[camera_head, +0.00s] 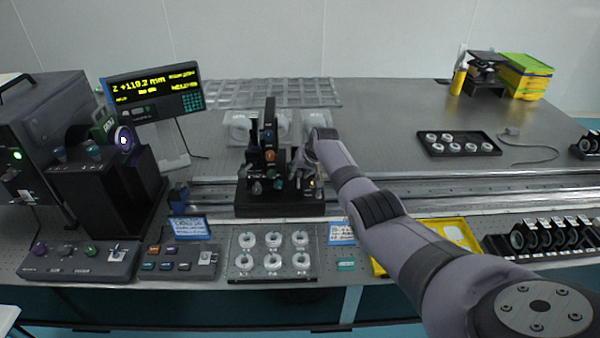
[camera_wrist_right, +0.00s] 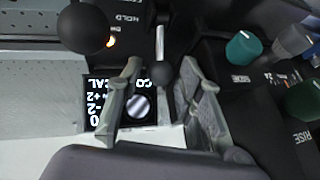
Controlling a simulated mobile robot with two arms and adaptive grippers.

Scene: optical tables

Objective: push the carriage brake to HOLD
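The carriage (camera_head: 280,203), a black base with upright black parts, sits on the rail in the middle of the head view. In the right wrist view, a silver lever with a small black ball knob (camera_wrist_right: 162,70) stands on a dark panel. A HOLD label (camera_wrist_right: 124,18) is printed left of its upper end, with an amber light below it. A larger black ball (camera_wrist_right: 83,29) shows left of the label; I cannot tell which of the two is the brake. My right gripper (camera_wrist_right: 161,68) is open, its fingers on either side of the small knob; contact is unclear. It partly covers the carriage's right side (camera_head: 308,165).
Coloured knobs (camera_wrist_right: 243,48) lie close right of my right gripper. A ring tray (camera_head: 273,252), control boxes (camera_head: 80,261) and a yellow tray (camera_head: 470,240) line the front.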

